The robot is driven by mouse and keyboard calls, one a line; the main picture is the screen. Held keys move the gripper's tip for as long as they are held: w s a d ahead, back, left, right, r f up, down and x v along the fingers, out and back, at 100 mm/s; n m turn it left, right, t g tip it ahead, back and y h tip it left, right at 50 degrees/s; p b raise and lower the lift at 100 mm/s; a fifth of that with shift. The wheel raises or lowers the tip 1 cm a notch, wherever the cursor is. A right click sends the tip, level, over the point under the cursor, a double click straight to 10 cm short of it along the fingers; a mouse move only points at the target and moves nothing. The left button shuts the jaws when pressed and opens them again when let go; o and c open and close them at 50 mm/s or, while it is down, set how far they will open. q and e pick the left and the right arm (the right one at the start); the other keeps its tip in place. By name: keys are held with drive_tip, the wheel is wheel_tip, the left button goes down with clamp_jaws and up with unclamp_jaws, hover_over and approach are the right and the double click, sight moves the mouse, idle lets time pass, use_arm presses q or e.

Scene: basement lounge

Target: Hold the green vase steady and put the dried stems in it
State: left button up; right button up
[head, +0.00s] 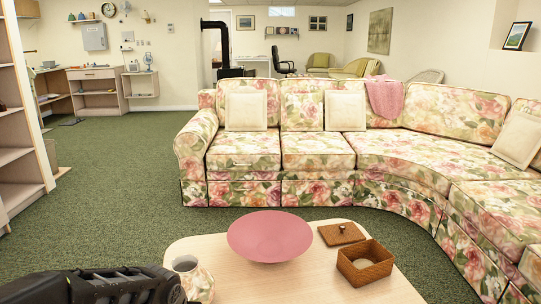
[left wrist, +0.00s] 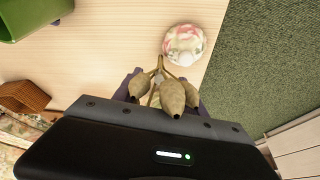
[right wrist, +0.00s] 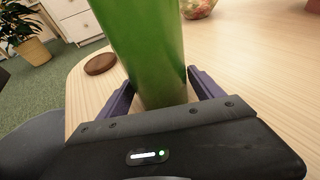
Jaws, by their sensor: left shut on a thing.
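The dried stems, with several brown pods (left wrist: 172,95), are in my left gripper (left wrist: 162,88). It is shut on them, above the table in the left wrist view. The pods point toward the camera; the lower stems are partly hidden. The green vase (right wrist: 150,45) stands upright between the spread fingers of my right gripper (right wrist: 160,85), which looks open around it. Whether a finger touches it is unclear. The vase's open top (left wrist: 32,18) shows at the upper left of the left wrist view, apart from the stems. The head view shows neither vase, stems nor right gripper.
The wooden table (head: 325,285) holds a pink bowl (head: 270,236), an open brown box (head: 365,262), its lid (head: 341,233) and a floral jar (head: 195,277). The jar (left wrist: 184,45) is close to the stems. A brown disc (right wrist: 101,64) lies near the green vase.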

drive_tip(key=c, duration=1.1)
drive_tip(key=shift+o, duration=0.2)
drive_tip(key=o, duration=1.3)
drive_tip(key=shift+o, duration=0.2)
drive_tip(key=v, duration=1.2)
